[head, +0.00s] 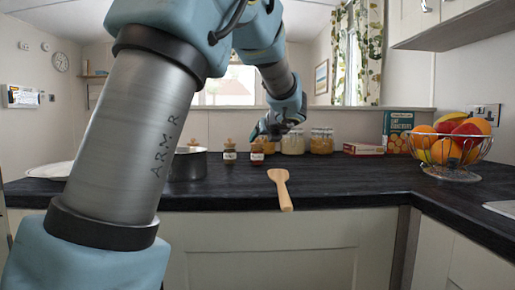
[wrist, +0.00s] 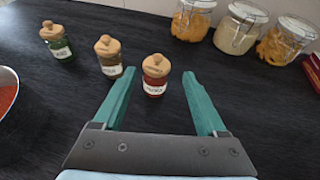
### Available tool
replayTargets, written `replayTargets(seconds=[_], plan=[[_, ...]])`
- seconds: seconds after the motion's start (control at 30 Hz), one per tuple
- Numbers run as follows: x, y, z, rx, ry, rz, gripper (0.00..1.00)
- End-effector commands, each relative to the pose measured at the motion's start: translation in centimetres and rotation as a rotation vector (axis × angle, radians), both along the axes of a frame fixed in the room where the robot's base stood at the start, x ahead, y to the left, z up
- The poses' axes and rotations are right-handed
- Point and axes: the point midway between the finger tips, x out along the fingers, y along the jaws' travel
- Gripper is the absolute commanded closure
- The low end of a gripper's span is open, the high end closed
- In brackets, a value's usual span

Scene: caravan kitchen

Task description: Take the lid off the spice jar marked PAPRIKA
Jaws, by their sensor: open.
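Three small spice jars with wooden knobbed lids stand upright on the dark counter. The red-filled jar (wrist: 155,82), probably the paprika one though its label is too blurred to read surely, wears its lid (wrist: 156,65). It also shows in the head view (head: 257,159). A brownish jar (wrist: 110,65) and a green jar (wrist: 58,45) stand to its left, both lidded. My gripper (wrist: 159,76) is open and empty. In the wrist view its teal fingers lie either side of the red jar; I cannot tell whether they are level with it. In the head view my gripper (head: 257,133) is just above this jar.
Larger clip-top glass jars (wrist: 240,27) stand behind. A pot (head: 188,166) with red contents (wrist: 6,92) is to the left. A wooden spatula (head: 281,188) lies at the counter's front edge. Boxes (head: 364,149) and a wire fruit bowl (head: 453,172) are to the right.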

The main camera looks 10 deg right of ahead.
Motion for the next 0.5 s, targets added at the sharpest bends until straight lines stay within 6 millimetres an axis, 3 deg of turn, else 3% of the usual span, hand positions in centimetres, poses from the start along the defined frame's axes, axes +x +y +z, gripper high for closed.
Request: replayTargets(seconds=[0.27, 0.5], plan=[[2.2, 0.3, -0.7, 0.002, 0.0, 0.001, 0.26], [5.5, 0.8, -1.6, 0.001, 0.0, 0.002, 0.26]])
